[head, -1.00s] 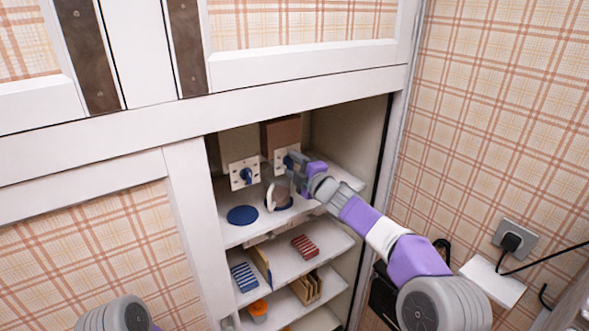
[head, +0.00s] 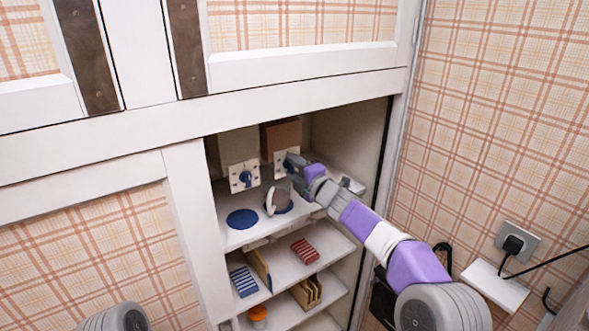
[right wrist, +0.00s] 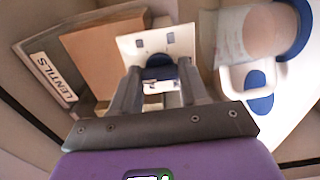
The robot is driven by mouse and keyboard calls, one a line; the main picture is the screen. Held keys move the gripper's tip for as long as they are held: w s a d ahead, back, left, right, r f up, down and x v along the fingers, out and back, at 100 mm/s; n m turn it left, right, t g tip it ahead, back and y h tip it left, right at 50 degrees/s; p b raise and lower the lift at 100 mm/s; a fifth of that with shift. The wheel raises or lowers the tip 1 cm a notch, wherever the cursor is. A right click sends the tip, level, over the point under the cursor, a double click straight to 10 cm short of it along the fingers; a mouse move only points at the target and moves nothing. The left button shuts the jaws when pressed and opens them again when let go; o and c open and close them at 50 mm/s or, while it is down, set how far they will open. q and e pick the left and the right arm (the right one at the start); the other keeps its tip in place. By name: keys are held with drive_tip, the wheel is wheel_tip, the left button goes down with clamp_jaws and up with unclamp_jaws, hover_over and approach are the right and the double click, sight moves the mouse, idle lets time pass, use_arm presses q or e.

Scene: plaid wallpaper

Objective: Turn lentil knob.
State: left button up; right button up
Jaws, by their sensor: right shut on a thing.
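Two dispensers stand on the upper shelf, each with a white plate and a blue knob. The left one has a white plate with a blue knob (head: 246,177) that is free. My right gripper (head: 291,163) is at the right plate (head: 280,160). In the right wrist view its fingers are on either side of a blue knob (right wrist: 159,72), shut on it; the fingers partly hide the knob. A box with a "LENTILS" label (right wrist: 55,77) stands beside the brown panel (right wrist: 105,50) behind that plate. My left gripper is out of view.
A mug (head: 278,198) stands on a blue disc just below the gripper, and shows close by at right in the wrist view (right wrist: 250,75). Another blue disc (head: 242,219) lies free. Cupboard walls enclose the shelf; lower shelves hold several small items.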

drive_tip(key=o, duration=1.1)
drive_tip(key=shift+c, duration=0.2)
drive_tip(key=shift+s+d, duration=0.1)
drive_tip(key=shift+s+d, duration=0.15)
drive_tip(key=shift+s, duration=0.1)
drive_tip(key=b+v, duration=0.2)
drive_tip(key=v, duration=0.4)
drive_tip(key=shift+s+d, duration=0.15)
drive_tip(key=shift+s, duration=0.2)
drive_tip(key=shift+f, duration=0.1)
